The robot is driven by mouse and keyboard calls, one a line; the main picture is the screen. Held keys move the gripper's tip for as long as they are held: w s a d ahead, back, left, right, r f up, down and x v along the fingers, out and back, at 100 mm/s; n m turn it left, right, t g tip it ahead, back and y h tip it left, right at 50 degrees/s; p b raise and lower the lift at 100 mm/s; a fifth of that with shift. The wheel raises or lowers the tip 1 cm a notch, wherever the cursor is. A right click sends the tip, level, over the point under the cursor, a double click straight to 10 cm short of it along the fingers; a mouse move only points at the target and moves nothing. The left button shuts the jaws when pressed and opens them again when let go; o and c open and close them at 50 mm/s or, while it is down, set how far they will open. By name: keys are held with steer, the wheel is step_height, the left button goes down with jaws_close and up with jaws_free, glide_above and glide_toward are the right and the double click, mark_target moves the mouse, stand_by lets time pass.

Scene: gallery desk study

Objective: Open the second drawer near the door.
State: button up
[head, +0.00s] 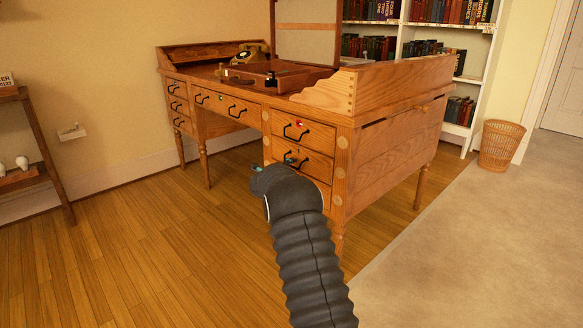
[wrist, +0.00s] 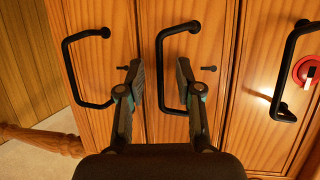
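The wooden desk (head: 385,140) has a stack of drawers at its right end, on the side towards the door. The second drawer (head: 318,166) of this stack is closed, with my gripper (head: 275,166) in front of it. In the wrist view the stack appears turned sideways, and the second drawer (wrist: 152,125) is the middle panel. Its black handle (wrist: 160,75) lies between the two fingers of my gripper (wrist: 160,70). The fingers are apart, one on each side of the handle bar. I cannot tell whether either finger touches it.
The top drawer (head: 318,137) carries a red round lock (wrist: 307,72). The lowest drawer's handle (wrist: 68,70) is left of my gripper in the wrist view. A wicker basket (head: 500,146) stands near the door (head: 566,85). Wooden floor (head: 150,255) is clear in front.

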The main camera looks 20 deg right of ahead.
steer(key=shift+w+d+f, duration=0.1)
steer(key=shift+w+d, duration=0.25)
jaws_close()
steer(key=shift+s, duration=0.1)
